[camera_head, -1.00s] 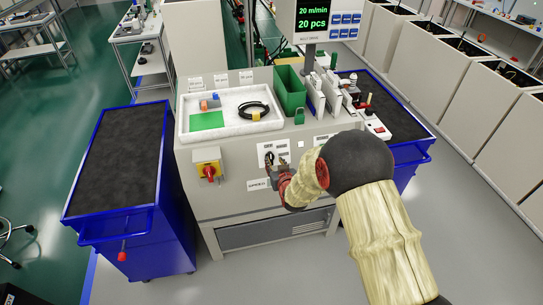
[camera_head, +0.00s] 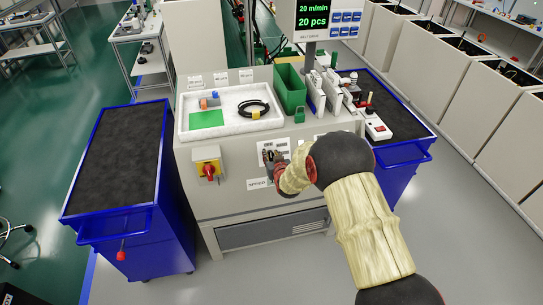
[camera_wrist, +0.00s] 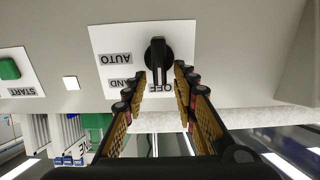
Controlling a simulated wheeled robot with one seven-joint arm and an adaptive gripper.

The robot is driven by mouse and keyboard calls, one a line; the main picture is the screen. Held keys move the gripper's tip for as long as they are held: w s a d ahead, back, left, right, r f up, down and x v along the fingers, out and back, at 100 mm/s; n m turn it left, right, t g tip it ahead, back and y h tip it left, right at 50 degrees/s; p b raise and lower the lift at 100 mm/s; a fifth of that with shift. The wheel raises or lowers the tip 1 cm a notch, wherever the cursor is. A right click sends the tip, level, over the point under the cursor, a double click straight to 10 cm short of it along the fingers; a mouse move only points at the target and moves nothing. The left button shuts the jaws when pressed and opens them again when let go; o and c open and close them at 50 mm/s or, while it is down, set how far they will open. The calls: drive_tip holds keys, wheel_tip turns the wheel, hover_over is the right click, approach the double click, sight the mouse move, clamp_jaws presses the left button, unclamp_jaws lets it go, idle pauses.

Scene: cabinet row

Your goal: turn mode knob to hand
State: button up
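The black mode knob (camera_wrist: 158,54) sits on a white plate (camera_wrist: 105,45) on the machine's front. The wrist view is upside down; the plate's labels read AUTO, HAND (partly covered by a finger) and OFF. The knob's bar stands vertical in that view, its lower end toward OFF. My gripper (camera_wrist: 161,76) is open, one finger on each side of the bar's lower end, with gaps visible. I cannot tell how deep the fingertips reach. In the head view my gripper (camera_head: 271,160) is at the white plate (camera_head: 282,146) and hides much of the knob.
A green START button (camera_wrist: 9,69) is on the same panel. A red knob on a yellow plate (camera_head: 208,169) lies left of my gripper. A SPEED label (camera_head: 258,184) is just below. A white tray (camera_head: 230,132) sits above, and blue carts (camera_head: 120,165) flank the machine.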

drive_tip(key=c, duration=0.6)
clamp_jaws()
drive_tip(key=m+b, duration=0.1)
drive_tip(key=m, duration=0.1)
drive_tip(key=m+b, duration=0.2)
drive_tip(key=shift+w+d+f, duration=0.1)
drive_tip(key=shift+d+f, duration=0.05)
drive_tip(key=shift+d, duration=0.25)
drive_tip(key=shift+d+f+m+b, duration=0.1)
drive_tip(key=shift+d+m+b, duration=0.1)
drive_tip(key=shift+m+b, duration=0.75)
drive_tip(key=shift+d+m+b, duration=0.15)
drive_tip(key=shift+m+b, duration=0.2)
drive_tip(key=shift+m, duration=1.1)
drive_tip(key=o, duration=0.7)
unclamp_jaws()
drive_tip(key=shift+o, duration=0.4)
